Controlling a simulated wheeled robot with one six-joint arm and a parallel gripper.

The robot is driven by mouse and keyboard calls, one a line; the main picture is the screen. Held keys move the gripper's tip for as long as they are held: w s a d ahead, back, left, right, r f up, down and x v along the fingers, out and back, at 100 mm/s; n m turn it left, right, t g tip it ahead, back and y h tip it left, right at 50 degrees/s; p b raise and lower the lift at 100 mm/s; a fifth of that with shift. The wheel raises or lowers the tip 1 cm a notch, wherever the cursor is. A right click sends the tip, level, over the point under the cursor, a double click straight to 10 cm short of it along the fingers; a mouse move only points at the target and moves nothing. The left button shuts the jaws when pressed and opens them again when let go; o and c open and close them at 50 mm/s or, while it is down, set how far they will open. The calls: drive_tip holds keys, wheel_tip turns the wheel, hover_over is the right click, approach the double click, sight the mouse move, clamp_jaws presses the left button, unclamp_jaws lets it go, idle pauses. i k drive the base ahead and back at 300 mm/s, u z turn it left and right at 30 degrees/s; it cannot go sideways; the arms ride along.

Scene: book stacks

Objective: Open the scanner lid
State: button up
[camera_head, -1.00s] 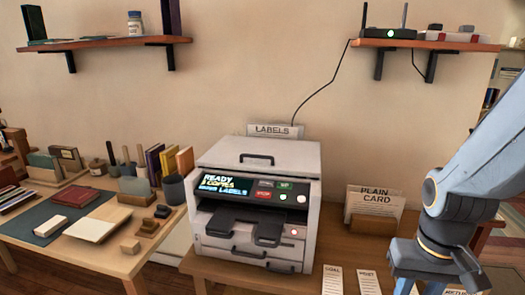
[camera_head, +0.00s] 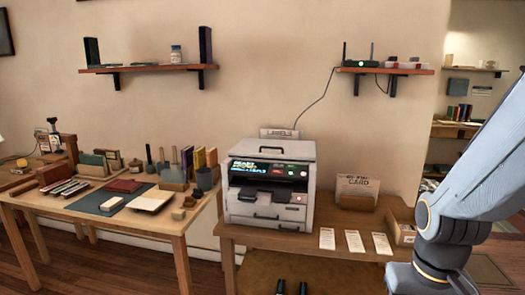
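The scanner (camera_head: 270,208) is a pale grey box-shaped machine on the wooden table, with a lit display and small buttons on its front. Its lid (camera_head: 273,149) is the flat top with a dark handle on it, and it lies shut. Two dark tips, which look like the fingers of my gripper (camera_head: 292,288), show at the bottom edge. They are apart with nothing seen between them, in front of and below the scanner, well away from the lid. The rest of the gripper is out of frame. My arm comes down on the right side.
A cluttered work table (camera_head: 150,222) is at left. Shelves (camera_head: 150,68) hang above. Floor shows at the lower left.

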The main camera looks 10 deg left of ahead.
sight(301, 150)
drive_tip(key=u, duration=0.75)
drive_tip(key=i, duration=1)
drive_tip(key=u, duration=0.15)
